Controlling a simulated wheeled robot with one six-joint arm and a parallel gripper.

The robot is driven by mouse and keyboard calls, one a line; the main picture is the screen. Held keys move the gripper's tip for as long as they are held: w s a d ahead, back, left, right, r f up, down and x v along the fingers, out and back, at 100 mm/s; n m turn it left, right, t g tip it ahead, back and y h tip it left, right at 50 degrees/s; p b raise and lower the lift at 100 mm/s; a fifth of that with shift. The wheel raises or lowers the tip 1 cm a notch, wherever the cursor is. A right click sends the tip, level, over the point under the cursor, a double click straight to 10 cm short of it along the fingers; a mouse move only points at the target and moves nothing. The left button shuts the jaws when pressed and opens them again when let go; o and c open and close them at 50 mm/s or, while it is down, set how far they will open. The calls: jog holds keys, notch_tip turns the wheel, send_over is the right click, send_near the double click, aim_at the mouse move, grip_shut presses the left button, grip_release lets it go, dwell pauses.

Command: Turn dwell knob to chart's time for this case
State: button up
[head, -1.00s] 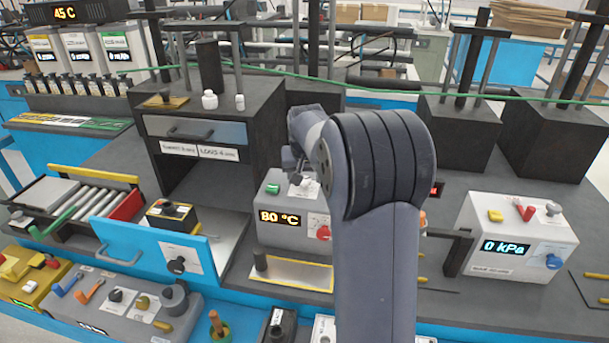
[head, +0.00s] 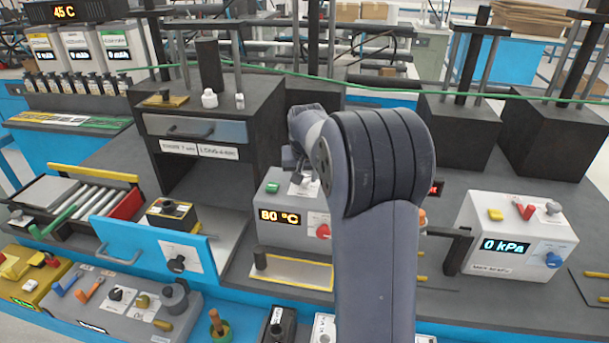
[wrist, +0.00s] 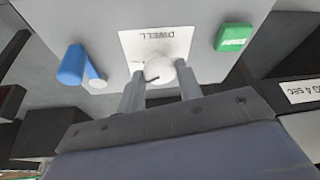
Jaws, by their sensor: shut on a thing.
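The white dwell knob (wrist: 159,70) is between the two fingers of my gripper (wrist: 160,85) in the wrist view, which are shut on it. A thin dark pointer line shows on the knob. Its white plate (wrist: 140,45) reads DWELL upside down. In the head view my gripper (head: 294,162) is over the top of the grey box (head: 285,215) with an 80 °C display, and my arm hides part of that box. Two white labels (head: 197,150) sit on the dark press front; the right one starts with LONG, and a label in the wrist view ends in 4 SEC (wrist: 300,90).
A green button (wrist: 233,37) and a blue lever (wrist: 73,65) flank the knob. A red knob (head: 323,231) is on the box's front. A black and yellow case (head: 171,214) stands at the left.

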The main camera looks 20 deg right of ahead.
jog(key=shift+n, duration=0.3)
jog(key=n, duration=0.2)
jog(key=n+y, duration=0.2)
jog(key=n, duration=0.1)
jog(key=shift+d+n, duration=0.25)
jog(key=shift+n, duration=0.05)
jog(key=n+y, duration=0.1)
jog(key=n, duration=0.2)
jog(key=n+g+y, duration=0.1)
jog(key=n, duration=0.2)
jog(key=shift+w+d+y, duration=0.15)
jog(key=shift+d+y, duration=0.05)
jog(key=shift+y, duration=0.1)
jog(key=n+g+p, duration=0.1)
jog(key=n, duration=0.2)
jog(key=n+g+y+p, duration=0.1)
jog(key=n, duration=0.2)
jog(key=shift+w+d+r+n+p, duration=0.1)
jog(key=shift+w+r+n+p, duration=0.1)
jog(key=shift+n+p, duration=0.15)
jog(key=shift+w+f+n+g+p, duration=0.1)
jog(key=shift+n+g+p, duration=0.5)
jog(key=shift+n, duration=0.7)
jog(key=shift+w+f+n+g+p, duration=0.1)
jog(key=shift+n+g+p, duration=0.5)
jog(key=shift+n, duration=0.65)
jog(key=o, duration=1)
jog(key=shift+c, duration=0.2)
jog(key=shift+r, duration=0.1)
